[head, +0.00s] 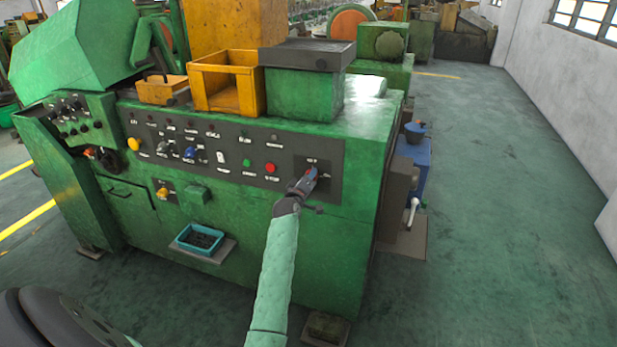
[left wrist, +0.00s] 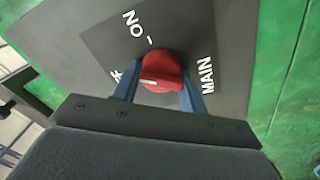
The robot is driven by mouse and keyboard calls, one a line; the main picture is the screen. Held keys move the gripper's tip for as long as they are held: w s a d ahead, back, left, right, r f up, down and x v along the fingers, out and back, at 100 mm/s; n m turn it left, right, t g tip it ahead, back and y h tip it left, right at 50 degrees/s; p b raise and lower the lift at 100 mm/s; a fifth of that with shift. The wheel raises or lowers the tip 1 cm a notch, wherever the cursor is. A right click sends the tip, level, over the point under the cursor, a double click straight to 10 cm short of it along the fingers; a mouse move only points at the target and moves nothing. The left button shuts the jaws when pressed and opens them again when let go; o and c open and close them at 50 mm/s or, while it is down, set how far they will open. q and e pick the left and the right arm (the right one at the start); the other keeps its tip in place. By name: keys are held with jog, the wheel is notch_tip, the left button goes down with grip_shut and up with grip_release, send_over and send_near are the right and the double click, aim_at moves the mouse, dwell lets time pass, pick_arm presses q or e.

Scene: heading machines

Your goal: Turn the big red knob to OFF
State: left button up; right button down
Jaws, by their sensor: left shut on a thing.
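The big red knob (head: 312,171) is on a dark plate at the right end of the green machine's control panel. My left gripper (head: 305,180) reaches it from the front. In the left wrist view the red knob (left wrist: 161,66) sits between the two blue fingers of my left gripper (left wrist: 160,80), which are shut on its sides. A short white mark on the knob points left in that view. The ON and MAIN labels are readable around it. Another label beside the left finger is mostly hidden. My right gripper is not in view.
A green button (head: 246,162) and a red button (head: 270,168) are left of the knob plate. A blue tray (head: 199,240) is on a ledge below the panel. A yellow open box (head: 228,82) stands on the machine. The floor to the right is clear.

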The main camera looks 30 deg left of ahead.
pick_arm(q)
jog(key=n+p, duration=0.1)
jog(key=n, duration=0.2)
jog(key=shift+n, duration=0.4)
jog(key=shift+n+p, duration=0.6)
jog(key=shift+n, duration=0.5)
jog(key=shift+f+n, duration=0.1)
jog(key=shift+n, duration=0.4)
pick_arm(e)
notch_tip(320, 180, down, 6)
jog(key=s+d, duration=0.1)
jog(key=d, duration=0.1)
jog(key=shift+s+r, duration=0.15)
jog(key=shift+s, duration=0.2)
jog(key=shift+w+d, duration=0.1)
pick_arm(q)
jog(key=o, duration=1)
jog(key=shift+c, duration=0.2)
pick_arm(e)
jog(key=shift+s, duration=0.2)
